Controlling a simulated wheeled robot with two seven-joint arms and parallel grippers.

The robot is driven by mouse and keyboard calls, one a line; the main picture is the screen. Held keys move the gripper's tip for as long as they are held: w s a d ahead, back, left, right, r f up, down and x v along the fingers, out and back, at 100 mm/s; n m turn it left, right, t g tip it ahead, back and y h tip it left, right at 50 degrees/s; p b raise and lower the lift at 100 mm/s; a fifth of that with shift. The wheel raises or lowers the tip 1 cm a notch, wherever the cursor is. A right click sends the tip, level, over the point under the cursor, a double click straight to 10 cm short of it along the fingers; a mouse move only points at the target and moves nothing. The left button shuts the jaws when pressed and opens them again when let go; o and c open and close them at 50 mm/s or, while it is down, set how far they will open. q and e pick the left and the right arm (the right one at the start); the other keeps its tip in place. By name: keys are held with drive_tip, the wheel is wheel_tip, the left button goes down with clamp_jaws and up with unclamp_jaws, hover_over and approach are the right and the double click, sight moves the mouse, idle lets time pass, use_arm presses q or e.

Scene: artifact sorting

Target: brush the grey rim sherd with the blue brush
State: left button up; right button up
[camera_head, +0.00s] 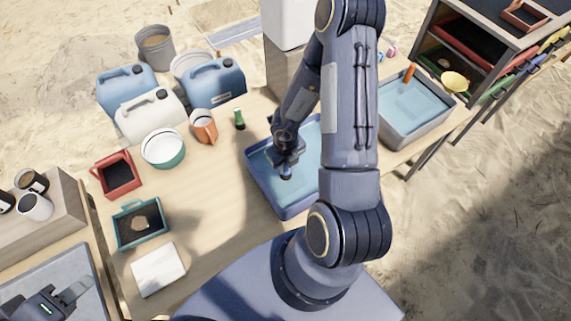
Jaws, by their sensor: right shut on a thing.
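My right gripper (286,157) is over the blue basin (265,190), which holds water. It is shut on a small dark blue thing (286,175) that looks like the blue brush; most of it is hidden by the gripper. I cannot tell whether its lower end touches the water. My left gripper (72,295) is at the bottom left over a grey tray (75,262), partly cut off by the frame edge; its jaw opening is unclear. I cannot make out the grey rim sherd.
A teal tray (122,238) with dark soil, a red tray (103,183), a white pad (158,270), a round bowl (163,146), an orange pitcher (204,126) and a green bottle (240,119) stand on the table. A grey basin (393,132) is at right. The table's middle is clear.

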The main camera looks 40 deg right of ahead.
drive_tip(key=shift+r+p, duration=0.3)
drive_tip(key=shift+r, duration=3.35)
drive_tip(key=shift+w+f+b, duration=0.2)
drive_tip(key=shift+f+b, duration=0.55)
drive_tip(key=shift+f, duration=0.5)
drive_tip(key=shift+w+f+b, duration=0.25)
drive_tip(key=shift+f+b, duration=0.55)
drive_tip(key=shift+f, duration=0.5)
drive_tip(key=shift+w+f+b, duration=0.2)
drive_tip(key=shift+f+b, duration=0.55)
drive_tip(key=shift+f, duration=0.5)
drive_tip(key=shift+f+b, duration=0.4)
drive_tip(key=shift+f, duration=0.35)
